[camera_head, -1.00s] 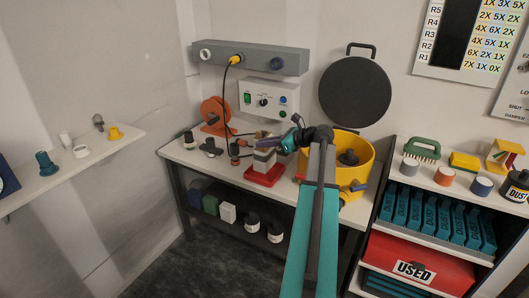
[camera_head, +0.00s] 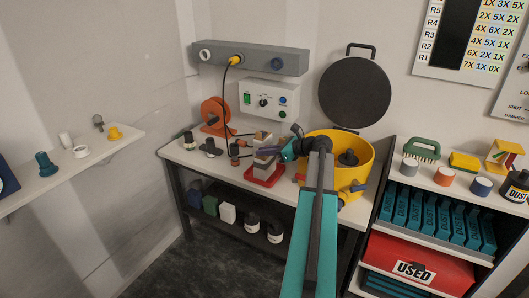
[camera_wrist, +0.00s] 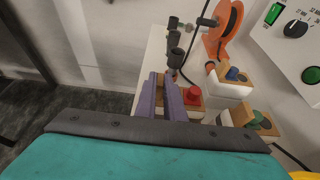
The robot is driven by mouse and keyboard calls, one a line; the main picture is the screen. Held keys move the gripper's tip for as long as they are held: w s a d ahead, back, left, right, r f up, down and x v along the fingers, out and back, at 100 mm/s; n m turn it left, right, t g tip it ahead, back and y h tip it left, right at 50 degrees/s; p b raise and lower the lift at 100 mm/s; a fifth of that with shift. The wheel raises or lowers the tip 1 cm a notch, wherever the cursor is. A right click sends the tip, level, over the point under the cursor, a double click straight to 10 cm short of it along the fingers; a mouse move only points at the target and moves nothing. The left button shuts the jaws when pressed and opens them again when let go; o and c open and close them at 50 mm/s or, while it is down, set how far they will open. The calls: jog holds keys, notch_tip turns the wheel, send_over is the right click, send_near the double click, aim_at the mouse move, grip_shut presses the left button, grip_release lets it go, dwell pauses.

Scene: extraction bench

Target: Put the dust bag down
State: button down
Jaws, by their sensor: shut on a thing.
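My gripper (camera_wrist: 161,97) has two purple fingers, close together. They are shut on the dust bag (camera_wrist: 190,103), which has a tan collar and a red knob; part of the collar shows between and right of the fingers. The bag's body is mostly hidden under the collar and fingers. In the body camera view my gripper (camera_head: 270,150) is at the pale blocks over the red tray (camera_head: 262,181) on the bench. I cannot tell whether the bag touches the tray. Two similar white bags with tan collars, one with a blue knob (camera_wrist: 233,74) and one with a green knob (camera_wrist: 264,121), stand beside it.
A yellow drum (camera_head: 361,178) stands right of the tray, close to my arm. An orange reel (camera_head: 215,115) and small dark fittings (camera_head: 210,147) are to the left. A white control box (camera_head: 269,98) is behind. The bench's front left has some bare top.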

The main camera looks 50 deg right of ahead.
jog(key=shift+f, duration=0.15)
jog(key=c, duration=1.9)
grip_release()
jog(key=shift+o, duration=0.2)
jog(key=v, duration=1.2)
jog(key=shift+w, duration=0.1)
